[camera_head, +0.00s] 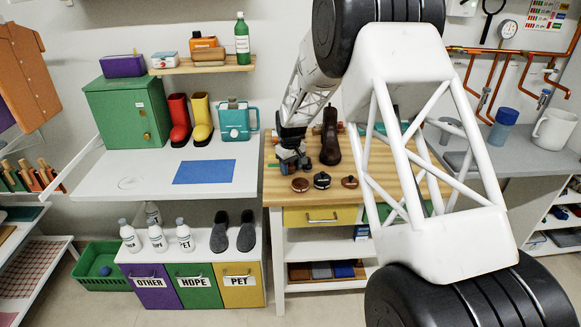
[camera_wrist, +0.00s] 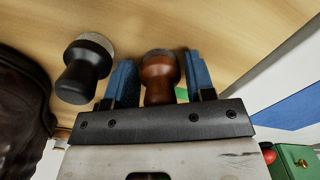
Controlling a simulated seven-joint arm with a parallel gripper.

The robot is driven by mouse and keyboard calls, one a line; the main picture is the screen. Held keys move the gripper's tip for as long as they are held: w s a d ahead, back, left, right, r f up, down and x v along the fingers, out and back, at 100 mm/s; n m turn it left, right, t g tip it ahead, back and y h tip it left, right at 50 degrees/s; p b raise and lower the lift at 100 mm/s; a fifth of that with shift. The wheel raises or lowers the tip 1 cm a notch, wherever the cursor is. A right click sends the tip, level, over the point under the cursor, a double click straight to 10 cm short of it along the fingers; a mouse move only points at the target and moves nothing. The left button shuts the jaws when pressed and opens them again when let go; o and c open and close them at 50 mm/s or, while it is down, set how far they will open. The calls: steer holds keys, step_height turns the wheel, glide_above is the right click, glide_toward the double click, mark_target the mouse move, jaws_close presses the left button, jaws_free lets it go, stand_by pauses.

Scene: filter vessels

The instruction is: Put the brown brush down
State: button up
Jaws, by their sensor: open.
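The brown brush (camera_wrist: 160,78), with a rounded brown knob, is between the two blue fingers of my gripper (camera_wrist: 163,82) in the wrist view. The fingers are open, one on each side of it, with a narrow gap showing on the right. Its far end is by the wooden bench top (camera_wrist: 230,30); I cannot tell how firmly it rests there. In the head view my gripper (camera_head: 290,160) is low over the left end of the bench (camera_head: 392,165), and the brown brush cannot be made out there.
A black brush (camera_wrist: 85,68) stands beside the left finger. A dark brown boot (camera_head: 330,145) is just right of my gripper. Several round tins, including one (camera_head: 322,180), lie along the bench's front edge. The white table with a blue mat (camera_head: 204,172) adjoins left.

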steer(key=shift+r, duration=0.1)
step_height(320, 180, up, 12)
steer(key=shift+r, duration=0.1)
stand_by(0.6)
stand_by(0.7)
steer(key=s+d+r+m, duration=0.1)
steer(key=s+d+r, duration=0.3)
steer(key=s, duration=0.5)
steer(key=s+d+r+m+t, duration=0.1)
steer(key=s+d+r, duration=0.1)
steer(key=s+r, duration=0.55)
steer(key=s+d+r+m, duration=0.1)
steer(key=s+d+r, duration=0.25)
steer(key=s, duration=0.75)
steer(key=s+d+f+m, duration=0.1)
steer(key=s+d, duration=0.1)
steer(key=s, duration=1.2)
steer(key=s+d+f+m+t, duration=0.1)
steer(key=s+m, duration=0.1)
steer(key=s, duration=1.3)
steer(key=shift+s+d+f+t, duration=0.15)
steer(key=shift+s+d+t, duration=0.05)
steer(key=shift+d+t, duration=0.15)
